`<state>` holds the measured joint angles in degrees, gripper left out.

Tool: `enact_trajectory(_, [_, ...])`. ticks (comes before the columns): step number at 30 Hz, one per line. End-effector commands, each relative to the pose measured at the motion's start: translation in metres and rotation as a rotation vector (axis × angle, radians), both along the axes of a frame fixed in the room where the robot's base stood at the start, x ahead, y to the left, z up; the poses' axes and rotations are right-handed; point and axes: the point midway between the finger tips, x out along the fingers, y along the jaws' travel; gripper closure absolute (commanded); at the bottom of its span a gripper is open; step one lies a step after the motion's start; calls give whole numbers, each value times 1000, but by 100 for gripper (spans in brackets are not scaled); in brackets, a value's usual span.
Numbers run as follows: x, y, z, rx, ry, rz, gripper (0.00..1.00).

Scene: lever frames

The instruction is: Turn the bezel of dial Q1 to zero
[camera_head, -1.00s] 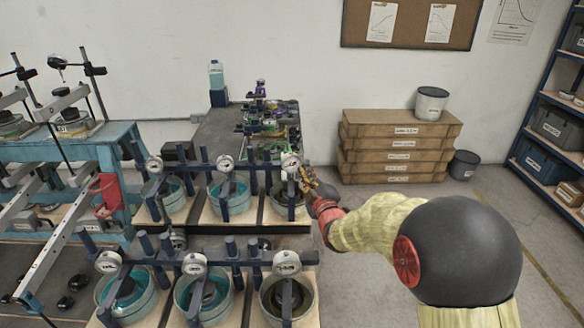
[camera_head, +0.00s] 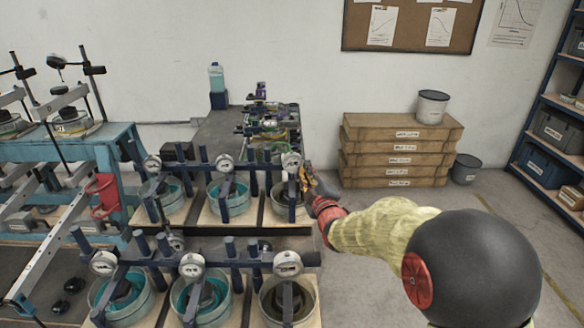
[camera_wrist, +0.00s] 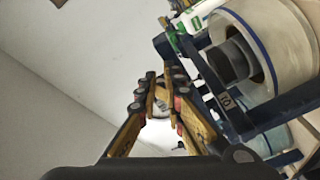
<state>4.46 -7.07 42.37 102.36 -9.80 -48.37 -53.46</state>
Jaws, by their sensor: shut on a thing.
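My gripper (camera_head: 304,181) is at the right end of the back row of dial stands, next to the right-hand back dial (camera_head: 291,161). In the wrist view, my gripper (camera_wrist: 162,82) has its two yellow fingers closed in on a small pale round part between the tips, which I take to be the bezel (camera_wrist: 160,96) of this dial. The fingers hide most of it. A small tag (camera_wrist: 228,101) on the dark frame beside it appears upside down and may read Q1. The dial's needle and scale are too small to read.
Other back-row dials stand left (camera_head: 225,163) and far left (camera_head: 152,163), above water-filled pots. A front row of dials (camera_head: 191,265) stands nearer. Dark posts and crossbars surround the dials. Stacked boxes (camera_head: 400,150) stand at the right; the floor before them is clear.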

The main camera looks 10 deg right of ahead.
Motion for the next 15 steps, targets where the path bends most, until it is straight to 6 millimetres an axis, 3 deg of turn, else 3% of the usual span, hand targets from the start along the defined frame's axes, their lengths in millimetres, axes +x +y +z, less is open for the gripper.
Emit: enact_trajectory(15, [0,1,-2,-1,1,2,100])
